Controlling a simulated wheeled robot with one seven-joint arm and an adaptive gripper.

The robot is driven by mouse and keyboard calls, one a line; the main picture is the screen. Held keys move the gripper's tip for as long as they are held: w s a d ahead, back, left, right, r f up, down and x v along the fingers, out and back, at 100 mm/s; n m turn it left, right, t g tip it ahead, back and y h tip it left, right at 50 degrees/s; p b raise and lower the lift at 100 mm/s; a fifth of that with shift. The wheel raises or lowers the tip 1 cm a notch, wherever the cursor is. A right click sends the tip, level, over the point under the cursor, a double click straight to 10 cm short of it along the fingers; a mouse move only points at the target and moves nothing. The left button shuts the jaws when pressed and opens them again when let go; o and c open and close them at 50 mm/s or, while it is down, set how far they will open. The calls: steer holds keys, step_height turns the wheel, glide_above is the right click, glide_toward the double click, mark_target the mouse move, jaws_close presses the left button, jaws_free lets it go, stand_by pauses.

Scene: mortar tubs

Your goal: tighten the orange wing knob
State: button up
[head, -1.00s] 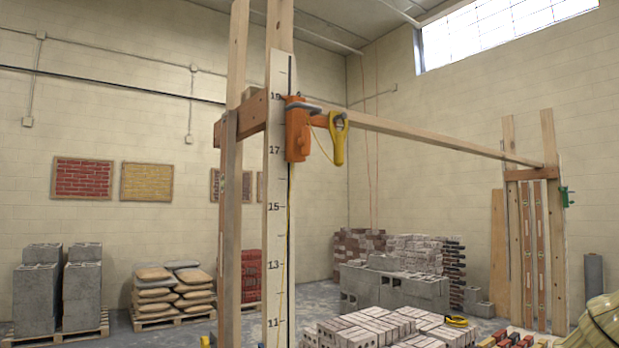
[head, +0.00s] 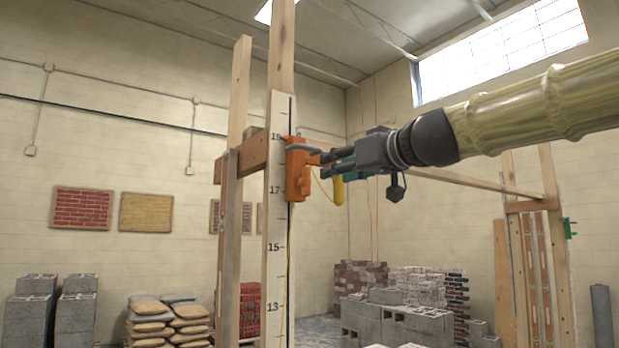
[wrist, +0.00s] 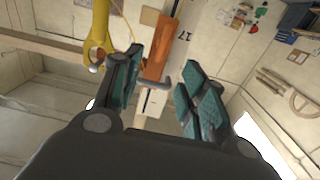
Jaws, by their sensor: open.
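An orange clamp-like body (head: 297,170) is fixed on the upright marked board (head: 277,215), close to the number 17. A small orange part (head: 315,158) juts from its right side, by my fingertips; I cannot clearly tell the wing knob apart from the body. My gripper (head: 330,158) reaches in from the right, open. In the wrist view the orange body (wrist: 158,55) shows beyond the gap between the spread teal-padded fingers (wrist: 165,85). A short grey piece is seen in that gap. Whether a finger touches anything cannot be told.
A yellow handle-shaped thing (head: 338,190) hangs right beside the clamp, partly behind my gripper; in the wrist view it is left of the fingers (wrist: 98,45). A long wooden rail (head: 470,183) runs behind to another post frame. Block stacks stand on the floor.

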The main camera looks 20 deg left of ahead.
mark_target(309, 173)
steer(key=p+x, duration=0.1)
steer(key=x, duration=0.2)
steer(key=p+x, duration=0.2)
steer(key=x, duration=0.2)
steer(key=p+x, duration=0.1)
steer(key=x, duration=0.2)
steer(key=shift+w+a+r+p, duration=0.25)
steer(key=shift+a+p, duration=0.05)
steer(key=shift+a, duration=0.05)
jaws_close()
